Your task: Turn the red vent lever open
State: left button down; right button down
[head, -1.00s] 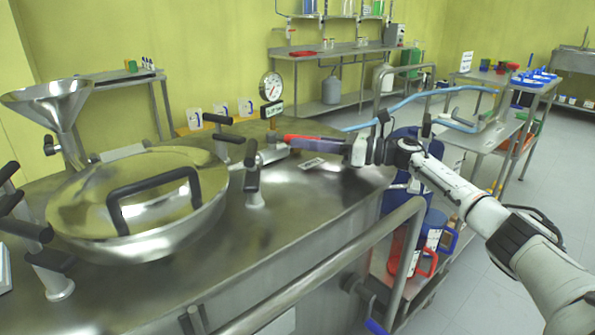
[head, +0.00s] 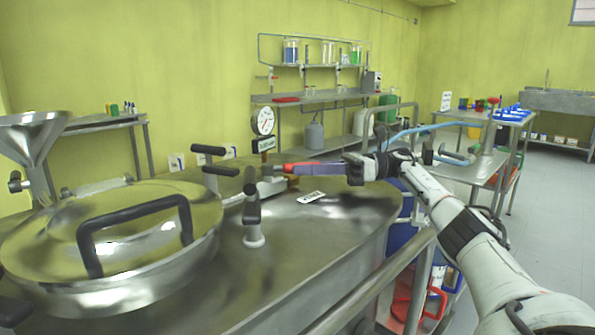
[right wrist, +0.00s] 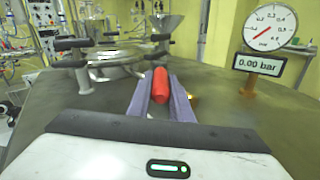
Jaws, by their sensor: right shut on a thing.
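The red vent lever (head: 291,168) sits on top of the steel reactor lid (head: 330,222), behind the round hatch. In the head view it points sideways toward my right gripper (head: 318,168), whose purple-grey fingers are shut on it and hide part of it. In the right wrist view the red lever (right wrist: 160,86) lies lengthwise between the two fingers (right wrist: 160,100), its rounded red end showing. The lever's pivot is partly hidden. My left gripper is not in view.
A pressure gauge (head: 263,121) with a display, reading 0.00 bar in the wrist view (right wrist: 259,63), stands just behind the lever. A domed hatch (head: 150,285) with black handles and black-handled clamps (head: 253,205) are to the left. A steel rail (head: 385,275) runs along the front.

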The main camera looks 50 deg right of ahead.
jog(key=shift+r, duration=0.1)
jog(key=c, duration=1.6)
grip_release()
